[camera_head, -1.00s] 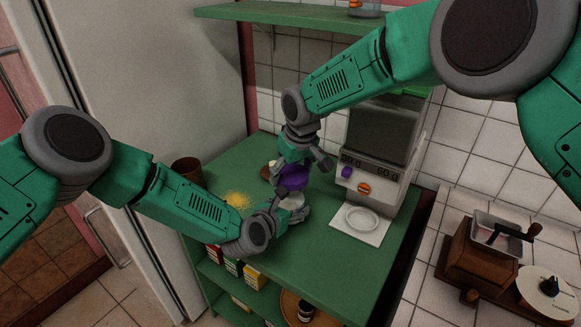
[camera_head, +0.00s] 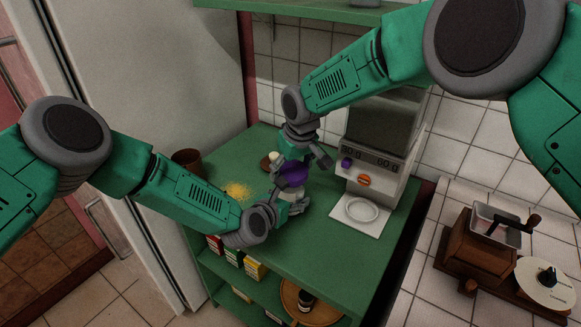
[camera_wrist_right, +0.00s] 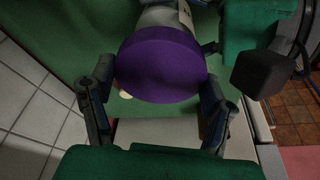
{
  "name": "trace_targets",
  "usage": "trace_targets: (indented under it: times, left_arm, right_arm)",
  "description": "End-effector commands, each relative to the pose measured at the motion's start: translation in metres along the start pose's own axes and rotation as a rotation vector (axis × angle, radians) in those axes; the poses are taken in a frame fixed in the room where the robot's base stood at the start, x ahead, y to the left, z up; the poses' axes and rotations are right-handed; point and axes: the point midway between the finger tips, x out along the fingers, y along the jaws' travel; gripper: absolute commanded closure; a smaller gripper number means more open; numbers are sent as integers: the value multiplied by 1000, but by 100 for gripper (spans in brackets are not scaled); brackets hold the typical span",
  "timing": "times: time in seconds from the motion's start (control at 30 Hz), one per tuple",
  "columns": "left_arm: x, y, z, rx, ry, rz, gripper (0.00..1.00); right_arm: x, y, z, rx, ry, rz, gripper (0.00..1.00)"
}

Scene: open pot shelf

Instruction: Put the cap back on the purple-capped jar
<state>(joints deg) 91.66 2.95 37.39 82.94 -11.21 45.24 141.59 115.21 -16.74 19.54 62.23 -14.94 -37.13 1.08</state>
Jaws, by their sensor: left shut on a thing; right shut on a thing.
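The purple cap (camera_head: 293,174) is in my right gripper (camera_head: 302,162), over the counter. In the right wrist view the cap (camera_wrist_right: 160,62) fills the space between the fingers of the right gripper (camera_wrist_right: 157,85). The pale jar (camera_head: 294,195) is just below the cap, held by my left gripper (camera_head: 283,207). In the right wrist view part of the jar (camera_wrist_right: 166,16) shows past the cap's far edge. The cap hides the jar's mouth, so I cannot tell whether they touch.
The green counter (camera_head: 305,248) has a patch of yellow crumbs (camera_head: 237,190) and a brown cup (camera_head: 188,161) at its left. A dispenser machine (camera_head: 375,165) with a white plate (camera_head: 361,209) stands close on the right. A grinder (camera_head: 474,247) sits on the tiled counter further right.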

Motion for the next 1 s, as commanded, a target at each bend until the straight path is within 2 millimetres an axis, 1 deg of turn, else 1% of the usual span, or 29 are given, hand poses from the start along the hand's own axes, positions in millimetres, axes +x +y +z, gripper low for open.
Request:
trace_targets:
  times: [0.03, 0.33, 0.87, 0.9, 0.93, 0.97, 1.0]
  left_arm:
    - [0, 0, -3, -1, 5, 1, 89]
    - [0, 0, -3, -1, 6, 1, 89]
    - [0, 0, -4, -1, 6, 1, 89]
    - [0, 0, -4, -1, 6, 1, 100]
    - [0, 0, -4, -1, 6, 1, 100]
    - [0, 0, -4, -1, 6, 1, 100]
    - [0, 0, -4, -1, 6, 1, 100]
  right_arm:
    - [0, 0, 0, 0, 0, 0, 43]
    - [1, 0, 0, 0, 0, 0, 43]
    - [11, 0, 3, 0, -1, 1, 43]
    - [11, 0, 3, 0, -1, 1, 25]
    - [11, 0, 3, 0, 0, 1, 14]
    - [11, 0, 3, 0, -1, 1, 8]
    - [11, 0, 3, 0, 0, 1, 8]
